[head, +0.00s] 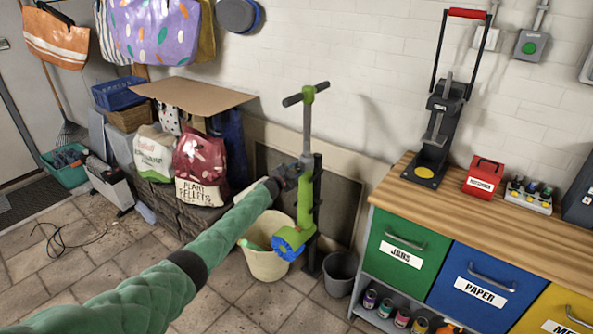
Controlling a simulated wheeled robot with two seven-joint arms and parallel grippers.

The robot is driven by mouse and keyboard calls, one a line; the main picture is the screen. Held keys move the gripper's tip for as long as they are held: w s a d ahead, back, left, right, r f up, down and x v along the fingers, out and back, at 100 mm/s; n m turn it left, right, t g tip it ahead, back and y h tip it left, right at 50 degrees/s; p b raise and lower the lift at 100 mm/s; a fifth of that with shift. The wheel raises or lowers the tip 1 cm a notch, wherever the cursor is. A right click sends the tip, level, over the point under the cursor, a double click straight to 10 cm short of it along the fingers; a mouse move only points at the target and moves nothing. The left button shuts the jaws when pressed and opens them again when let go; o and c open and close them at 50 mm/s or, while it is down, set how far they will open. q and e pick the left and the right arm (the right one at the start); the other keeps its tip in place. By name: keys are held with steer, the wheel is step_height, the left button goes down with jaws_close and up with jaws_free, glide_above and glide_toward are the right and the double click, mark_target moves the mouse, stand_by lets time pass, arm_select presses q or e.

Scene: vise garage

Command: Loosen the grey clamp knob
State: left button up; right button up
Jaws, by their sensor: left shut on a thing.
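A green scooter-like device (305,195) stands upright against a dark post, with a grey stem (307,125), a black-gripped handlebar (306,94) on top and a blue wheel (289,245) at its foot. My left gripper (296,172) reaches in from the lower left and is shut at the joint between the grey stem and the green body, where the grey clamp knob sits. The dark fingers cover the knob almost wholly, so its shape and turn cannot be told. My right gripper is not in view.
A cream bucket (264,262) stands below my left arm, and a dark bin (341,270) stands right of the scooter. A wooden workbench (497,210) with a black press (437,130) is at the right. Bags of pellets (201,170) are stacked behind, left. Floor in front is mostly clear.

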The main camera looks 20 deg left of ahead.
arm_select(q)
steer(key=shift+f, duration=0.1)
steer(key=o, duration=1)
steer(key=shift+c, duration=0.2)
steer(key=shift+s, duration=0.1)
steer(key=shift+s+a, duration=0.35)
steer(key=shift+s, duration=0.2)
steer(key=b+v, duration=0.1)
steer(key=v, duration=0.5)
steer(key=shift+s, duration=0.2)
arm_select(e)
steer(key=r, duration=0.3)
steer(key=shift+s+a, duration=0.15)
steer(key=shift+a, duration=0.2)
